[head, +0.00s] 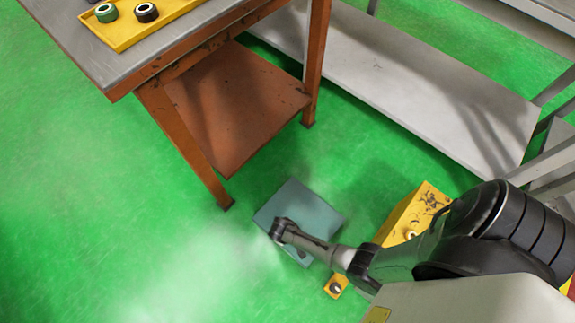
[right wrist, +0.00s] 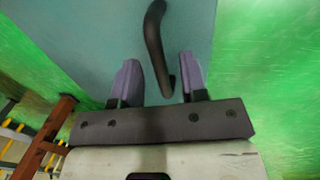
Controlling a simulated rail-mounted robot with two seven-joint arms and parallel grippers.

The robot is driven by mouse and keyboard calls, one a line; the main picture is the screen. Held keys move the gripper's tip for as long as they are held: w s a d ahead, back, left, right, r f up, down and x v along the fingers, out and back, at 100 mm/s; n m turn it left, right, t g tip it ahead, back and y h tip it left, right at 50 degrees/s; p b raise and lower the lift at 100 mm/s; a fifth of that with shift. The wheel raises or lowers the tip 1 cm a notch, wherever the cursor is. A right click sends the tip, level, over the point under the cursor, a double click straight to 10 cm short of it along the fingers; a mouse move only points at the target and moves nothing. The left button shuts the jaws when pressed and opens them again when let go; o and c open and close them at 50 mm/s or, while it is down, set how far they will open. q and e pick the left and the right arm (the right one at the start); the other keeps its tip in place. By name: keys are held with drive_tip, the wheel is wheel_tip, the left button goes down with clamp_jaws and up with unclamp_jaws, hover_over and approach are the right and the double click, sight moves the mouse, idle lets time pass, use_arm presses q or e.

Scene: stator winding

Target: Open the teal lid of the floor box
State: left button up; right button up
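The teal lid (head: 312,205) of the floor box lies flat and looks shut, on the green floor in the lower middle of the head view. In the right wrist view the teal lid (right wrist: 85,30) fills the upper part, with a dark curved handle (right wrist: 153,42) on it. My right gripper (right wrist: 160,80) is open, with one finger on each side of the handle's near end and a visible gap on both sides. In the head view my right gripper (head: 279,230) is over the lid's left part and hides the handle. The box walls are mostly hidden. My left gripper is in neither view.
A yellow box (head: 404,212) with dark marks stands right of the teal lid, partly behind my arm. A small yellow piece (head: 336,286) lies nearer. An orange-legged table (head: 140,50) carries a yellow tray (head: 122,35) with rings. Grey shelving (head: 400,80) stands behind. Floor left of the lid is clear.

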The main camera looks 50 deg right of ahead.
drive_tip(key=shift+c, duration=0.4)
clamp_jaws()
